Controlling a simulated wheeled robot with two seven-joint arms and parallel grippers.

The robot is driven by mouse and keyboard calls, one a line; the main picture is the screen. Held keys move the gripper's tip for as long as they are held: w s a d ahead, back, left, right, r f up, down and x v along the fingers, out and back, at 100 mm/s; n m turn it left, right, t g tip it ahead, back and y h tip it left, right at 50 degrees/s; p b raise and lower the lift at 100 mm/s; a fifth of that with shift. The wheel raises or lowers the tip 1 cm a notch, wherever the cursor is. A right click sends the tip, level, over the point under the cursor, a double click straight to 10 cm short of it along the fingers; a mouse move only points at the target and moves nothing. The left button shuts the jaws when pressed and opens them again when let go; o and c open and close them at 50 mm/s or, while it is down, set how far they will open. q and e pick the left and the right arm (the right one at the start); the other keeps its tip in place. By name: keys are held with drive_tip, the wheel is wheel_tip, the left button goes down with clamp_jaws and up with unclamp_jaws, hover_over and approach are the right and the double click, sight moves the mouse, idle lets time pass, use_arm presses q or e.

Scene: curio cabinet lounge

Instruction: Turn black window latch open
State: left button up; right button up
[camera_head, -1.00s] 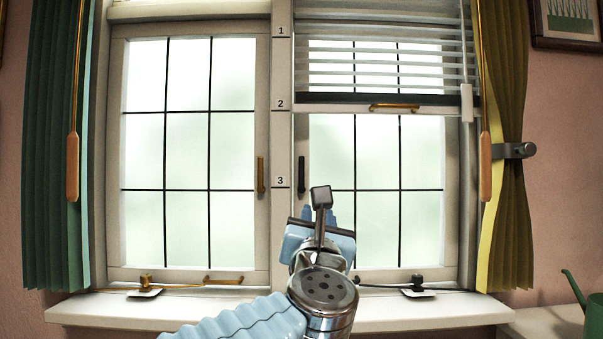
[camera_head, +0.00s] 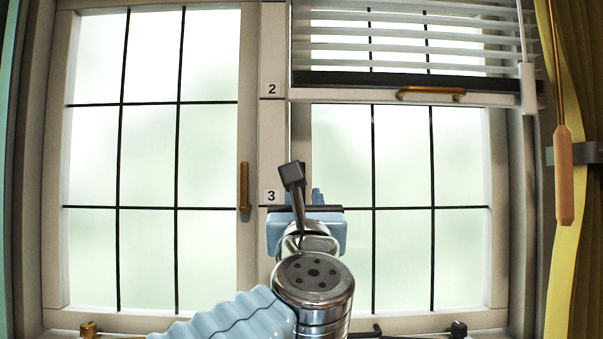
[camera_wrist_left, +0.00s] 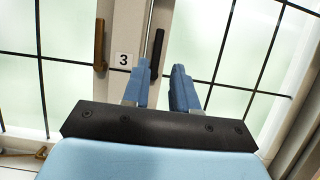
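The black window latch (camera_wrist_left: 157,52) is upright on the frame of the right window, just right of the number 3 tag in the left wrist view. In the head view it is hidden behind my left wrist. My left gripper (camera_wrist_left: 160,74) is open and empty. Its two blue fingers point at the window frame, and the lower end of the latch shows between their tips in the picture. I see no clear contact. In the head view, my left gripper (camera_head: 309,198) is mostly hidden by its own wrist. My right gripper is in neither view.
A brass latch (camera_head: 244,187) is on the left window's frame. A blind with a brass handle (camera_head: 430,93) covers the upper right window. A wooden pull (camera_head: 563,175) hangs before the yellow curtain (camera_head: 577,260) at right. Small fittings sit low at the sill.

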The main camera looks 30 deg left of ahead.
use_arm(q)
drive_tip(key=p+x, duration=0.4)
drive_tip(key=x, duration=0.8)
drive_tip(key=shift+w+a, duration=0.1)
drive_tip(key=shift+a, duration=0.05)
clamp_jaws()
